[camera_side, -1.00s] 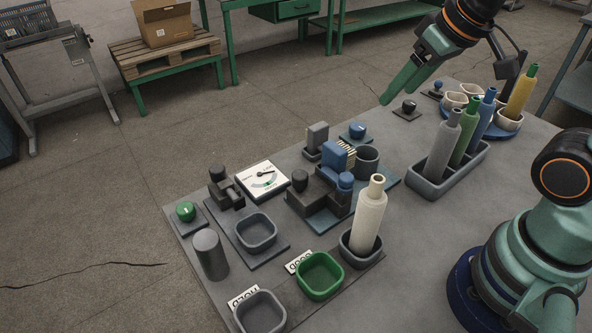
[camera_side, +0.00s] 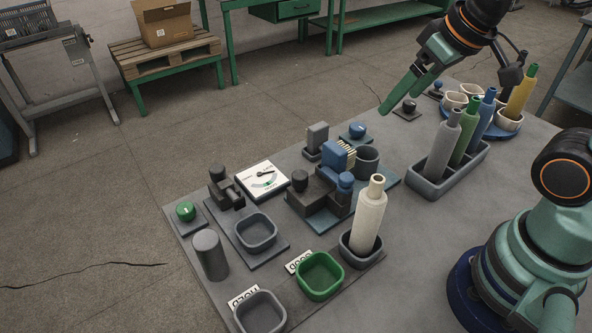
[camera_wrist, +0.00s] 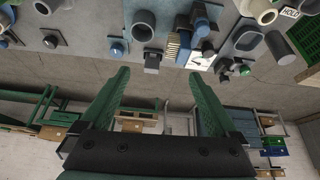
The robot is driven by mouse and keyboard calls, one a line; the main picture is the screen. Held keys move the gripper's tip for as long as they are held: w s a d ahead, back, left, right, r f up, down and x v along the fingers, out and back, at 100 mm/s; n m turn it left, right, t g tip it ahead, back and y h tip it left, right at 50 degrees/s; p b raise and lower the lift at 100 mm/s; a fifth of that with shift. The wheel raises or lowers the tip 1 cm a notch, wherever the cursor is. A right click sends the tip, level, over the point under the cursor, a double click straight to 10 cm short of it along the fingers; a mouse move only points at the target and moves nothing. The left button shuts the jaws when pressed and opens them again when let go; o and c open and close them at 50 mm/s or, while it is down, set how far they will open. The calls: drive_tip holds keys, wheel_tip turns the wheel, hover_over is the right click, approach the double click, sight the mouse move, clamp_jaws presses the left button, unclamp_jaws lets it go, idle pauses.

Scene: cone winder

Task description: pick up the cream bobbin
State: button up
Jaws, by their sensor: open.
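The cream bobbin (camera_side: 369,216) stands slightly tilted in a small grey cup (camera_side: 361,256) at the front right of the dark board, beside the green tray. In the wrist view a cream, hollow-ended round piece (camera_wrist: 262,12) at the top edge appears to be it, partly cut off. My gripper (camera_side: 398,103) is raised at the far side of the table, well behind and apart from the bobbin. In the wrist view its two green fingers (camera_wrist: 158,75) are spread wide with nothing between them.
A grey rack (camera_side: 433,186) holds grey, green and blue bobbins; a yellow one (camera_side: 521,95) stands behind. The winder unit (camera_side: 320,197), dial (camera_side: 263,181), green tray (camera_side: 320,277) and grey trays crowd the left side. Bare table lies right of the cream bobbin.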

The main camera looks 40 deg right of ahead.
drive_tip(key=s+a+n+g, duration=0.3)
drive_tip(key=a+n, duration=0.4)
drive_tip(key=n+g, duration=0.2)
drive_tip(key=n, duration=0.3)
approach(373, 197)
drive_tip(key=shift+w+d+r, duration=0.25)
drive_tip(key=shift+d+r, duration=0.1)
drive_tip(key=shift+d, duration=0.3)
drive_tip(key=shift+s+a+f+n, duration=0.1)
drive_tip(key=shift+s+a+n, duration=0.05)
drive_tip(key=shift+n, duration=0.25)
wheel_tip(373, 197, down, 6)
drive_tip(key=shift+w+f, duration=0.15)
drive_tip(key=shift+f, duration=1.3)
drive_tip(key=shift+w+f, duration=0.15)
drive_tip(key=shift+f, duration=1.3)
drive_tip(key=c, duration=1.4)
